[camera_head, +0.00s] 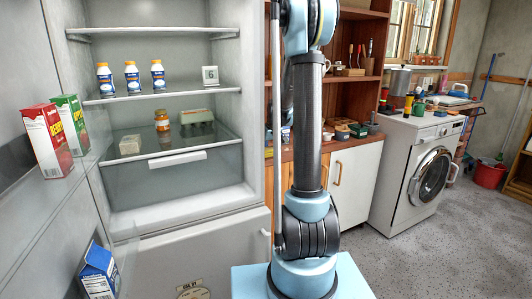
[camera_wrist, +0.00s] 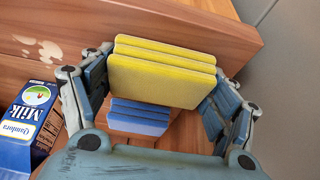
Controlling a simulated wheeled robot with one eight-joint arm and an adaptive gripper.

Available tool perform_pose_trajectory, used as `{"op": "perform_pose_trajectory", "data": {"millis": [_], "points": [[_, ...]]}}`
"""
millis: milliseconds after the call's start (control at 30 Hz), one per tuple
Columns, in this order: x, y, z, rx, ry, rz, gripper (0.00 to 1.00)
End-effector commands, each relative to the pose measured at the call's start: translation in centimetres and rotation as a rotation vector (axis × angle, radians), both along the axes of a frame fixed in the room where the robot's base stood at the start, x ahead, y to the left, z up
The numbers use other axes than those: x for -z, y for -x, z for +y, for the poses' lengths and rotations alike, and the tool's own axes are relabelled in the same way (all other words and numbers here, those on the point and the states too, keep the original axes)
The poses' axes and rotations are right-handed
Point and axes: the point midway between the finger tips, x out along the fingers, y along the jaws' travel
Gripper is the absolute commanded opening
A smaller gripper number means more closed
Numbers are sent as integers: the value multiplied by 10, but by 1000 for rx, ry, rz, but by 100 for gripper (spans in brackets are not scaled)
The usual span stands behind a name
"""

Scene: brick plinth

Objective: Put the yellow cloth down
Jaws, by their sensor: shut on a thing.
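The yellow cloth (camera_wrist: 160,80) is folded into layers and sits between the two fingers of my gripper (camera_wrist: 163,66) in the wrist view. The fingers are closed against its left and right ends. A blue folded cloth (camera_wrist: 138,117) shows below the yellow one in the picture, partly covered by it. I cannot tell whether the two touch. In the head view my arm rises out of the top of the picture, so neither my gripper nor the cloth shows there.
In the head view an open fridge (camera_head: 180,225) holds bottles and boxes. A washing machine (camera_head: 400,165) stands right, with grey floor before it.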

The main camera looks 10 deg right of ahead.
Motion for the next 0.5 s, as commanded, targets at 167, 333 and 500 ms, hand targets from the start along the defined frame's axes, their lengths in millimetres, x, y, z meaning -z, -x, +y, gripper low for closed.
{"op": "perform_pose_trajectory", "data": {"millis": [167,333,500], "points": [[2,1,0,0,1,3,99],[1,1,0,-1,1,3,99],[1,1,1,-1,1,2,99]]}}
